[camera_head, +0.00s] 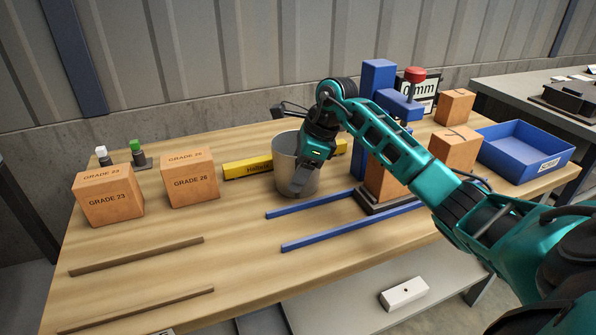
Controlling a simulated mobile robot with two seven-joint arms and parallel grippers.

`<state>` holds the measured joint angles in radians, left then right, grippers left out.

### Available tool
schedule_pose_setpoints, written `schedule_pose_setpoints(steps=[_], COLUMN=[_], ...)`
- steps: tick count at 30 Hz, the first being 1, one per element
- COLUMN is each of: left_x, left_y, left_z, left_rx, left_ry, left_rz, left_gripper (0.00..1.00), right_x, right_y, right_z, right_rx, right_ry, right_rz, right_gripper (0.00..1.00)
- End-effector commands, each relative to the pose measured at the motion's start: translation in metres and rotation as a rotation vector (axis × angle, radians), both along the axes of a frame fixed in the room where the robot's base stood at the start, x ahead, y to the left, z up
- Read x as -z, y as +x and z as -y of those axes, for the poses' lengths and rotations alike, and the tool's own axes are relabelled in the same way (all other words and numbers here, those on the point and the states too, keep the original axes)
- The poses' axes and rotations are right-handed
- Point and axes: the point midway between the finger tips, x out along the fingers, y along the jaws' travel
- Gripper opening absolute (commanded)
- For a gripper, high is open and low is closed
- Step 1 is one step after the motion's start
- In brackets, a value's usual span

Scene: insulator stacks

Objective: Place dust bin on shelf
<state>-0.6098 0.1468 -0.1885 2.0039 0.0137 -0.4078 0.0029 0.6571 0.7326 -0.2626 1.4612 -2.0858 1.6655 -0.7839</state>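The dust bin (284,158) is a grey, open-topped round bin standing upright on the wooden table, near its middle. My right gripper (302,184) reaches in from the right and points down at the bin's right side. Its fingers overlap the bin's rim and wall, and I cannot tell whether they are closed on it. The gripper hides part of the bin's right side. A grey shelf-like surface (345,300) lies lower, below the table's front edge. My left gripper is not in view.
Boxes marked Grade 23 (108,200) and Grade 26 (190,182) stand left. A yellow bar (245,168) lies behind the bin. Blue rails (350,228) lie in front. A blue press (378,80) and blue tray (525,150) stand right. A white block (404,294) sits lower.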

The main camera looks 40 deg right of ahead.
Motion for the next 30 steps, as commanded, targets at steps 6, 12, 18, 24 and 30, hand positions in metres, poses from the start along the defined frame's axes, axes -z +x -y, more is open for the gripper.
schedule_pose_setpoints(steps=[6,12,18,24,30], left_x=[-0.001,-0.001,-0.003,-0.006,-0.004], left_y=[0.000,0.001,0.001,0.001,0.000], left_z=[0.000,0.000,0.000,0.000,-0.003], left_rx=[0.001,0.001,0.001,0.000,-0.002], left_ry=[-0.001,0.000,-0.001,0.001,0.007], left_rz=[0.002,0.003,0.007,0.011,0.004], left_gripper=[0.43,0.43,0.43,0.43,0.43], right_x=[0.000,0.000,-0.008,-0.043,-0.083], right_y=[0.000,0.000,-0.001,-0.010,-0.021], right_z=[0.000,0.000,0.002,0.013,0.025], right_rx=[0.000,0.000,0.001,0.002,0.001], right_ry=[0.000,0.000,-0.002,-0.004,-0.003], right_rz=[-0.001,-0.001,0.001,0.003,0.001], right_gripper=[0.77,0.81,0.81,0.81,0.81])
